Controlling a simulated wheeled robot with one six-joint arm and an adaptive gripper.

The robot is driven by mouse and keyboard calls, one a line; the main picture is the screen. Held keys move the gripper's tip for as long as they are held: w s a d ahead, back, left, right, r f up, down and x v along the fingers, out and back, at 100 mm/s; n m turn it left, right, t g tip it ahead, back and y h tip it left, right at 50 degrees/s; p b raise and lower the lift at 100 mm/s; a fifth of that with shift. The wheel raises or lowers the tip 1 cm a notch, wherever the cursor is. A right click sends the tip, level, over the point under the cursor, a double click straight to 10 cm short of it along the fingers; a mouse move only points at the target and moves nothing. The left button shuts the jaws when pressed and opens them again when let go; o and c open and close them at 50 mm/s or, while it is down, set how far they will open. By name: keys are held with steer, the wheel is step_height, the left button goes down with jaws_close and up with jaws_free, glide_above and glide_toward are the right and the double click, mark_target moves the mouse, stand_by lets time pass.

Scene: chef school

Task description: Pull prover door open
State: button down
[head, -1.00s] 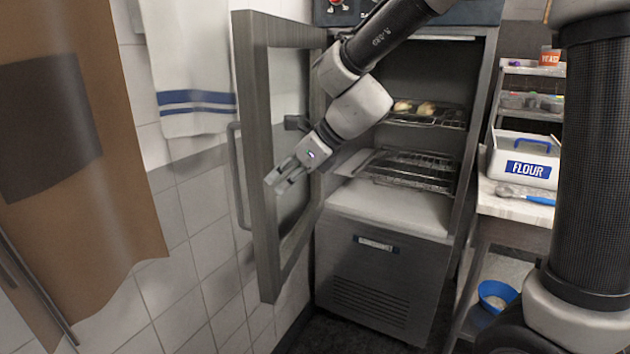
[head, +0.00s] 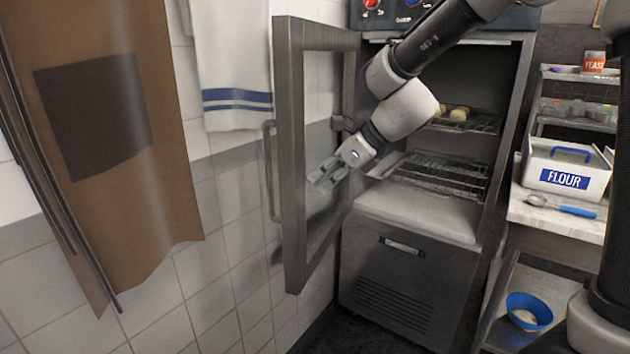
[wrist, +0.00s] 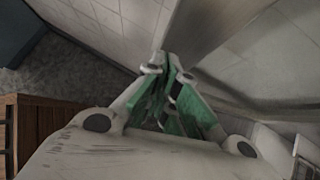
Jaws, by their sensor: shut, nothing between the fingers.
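The prover (head: 410,290) is a steel cabinet with a dark, open interior in the head view. Its glass-panelled door (head: 294,150) stands wide open, swung out to the left, with a bar handle (head: 269,170) on its outer, wall-facing side. My gripper (head: 328,172) is on the inner side of the door, close to the glass; I cannot tell whether it touches. In the wrist view my gripper's green-padded fingers (wrist: 168,65) are closed together with nothing between them.
Racks (head: 445,172) with pale dough pieces are inside the prover. A brown apron (head: 170,190) and a striped towel (head: 232,70) hang on the tiled wall at left. A flour bin (head: 565,180) and a spoon stand right of the prover, with a blue bowl (head: 530,308) below.

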steer(key=v, duration=1)
steer(key=s+d+f+n+h, duration=0.2)
steer(key=s+d+n+h, duration=0.2)
steer(key=s+d+n, duration=0.6)
steer(key=s+d+f+n+t+h, duration=0.1)
steer(key=s+d+n+h, duration=0.3)
steer(key=s+d+n, duration=0.7)
steer(key=d+f, duration=0.1)
steer(key=d, duration=0.6)
steer(key=shift+n+h, duration=0.3)
steer(key=shift+n, duration=0.1)
